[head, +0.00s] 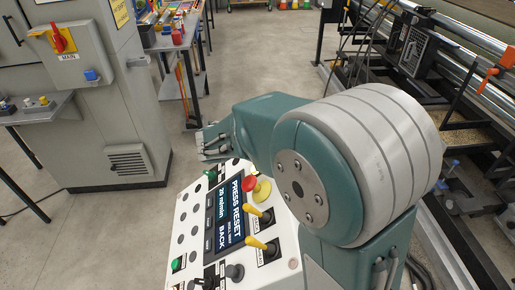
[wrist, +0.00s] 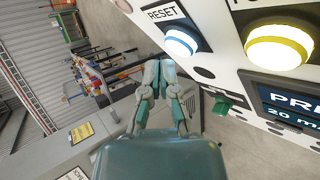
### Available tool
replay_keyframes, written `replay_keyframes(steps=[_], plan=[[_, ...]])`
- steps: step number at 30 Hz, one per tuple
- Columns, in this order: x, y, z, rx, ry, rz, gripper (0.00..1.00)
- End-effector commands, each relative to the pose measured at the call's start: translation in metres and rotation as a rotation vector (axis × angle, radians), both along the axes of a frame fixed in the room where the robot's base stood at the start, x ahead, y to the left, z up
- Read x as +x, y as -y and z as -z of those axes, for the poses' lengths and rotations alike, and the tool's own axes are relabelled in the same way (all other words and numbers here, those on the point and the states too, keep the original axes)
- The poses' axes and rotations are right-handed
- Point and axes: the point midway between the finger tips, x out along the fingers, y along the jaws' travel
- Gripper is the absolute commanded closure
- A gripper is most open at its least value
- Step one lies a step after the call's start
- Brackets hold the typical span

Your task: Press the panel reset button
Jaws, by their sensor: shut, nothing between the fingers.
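The panel (head: 183,215) is a white console with a screen (head: 230,214) reading PRESS RESET, 20 m/min and BACK. In the wrist view the reset button (wrist: 181,42) is a round blue-and-white button with a pale ring, under a RESET label (wrist: 162,13). My gripper (wrist: 158,68) is shut and empty, its fingertips just left of and below that button in the picture. I see a gap and no contact. In the head view my gripper (head: 205,147) is over the panel's far edge. The reset button is not discernible there; my arm covers part of the panel.
A lit yellow button (wrist: 279,46) sits right of the reset button. A red mushroom button (head: 249,184) and yellow-handled levers (head: 257,245) stand on the panel. A grey cabinet (head: 110,120) with a main switch (head: 62,39) is at left; roller machinery (head: 440,60) is at right.

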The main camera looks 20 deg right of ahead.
Motion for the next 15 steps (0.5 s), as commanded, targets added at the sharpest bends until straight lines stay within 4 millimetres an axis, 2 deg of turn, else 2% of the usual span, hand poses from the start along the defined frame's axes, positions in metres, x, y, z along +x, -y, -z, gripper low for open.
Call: replay_keyframes(steps=[15], plan=[[0.0006, 0.0047, 0.0079, -0.001, 0.0, 0.001, 1.0]])
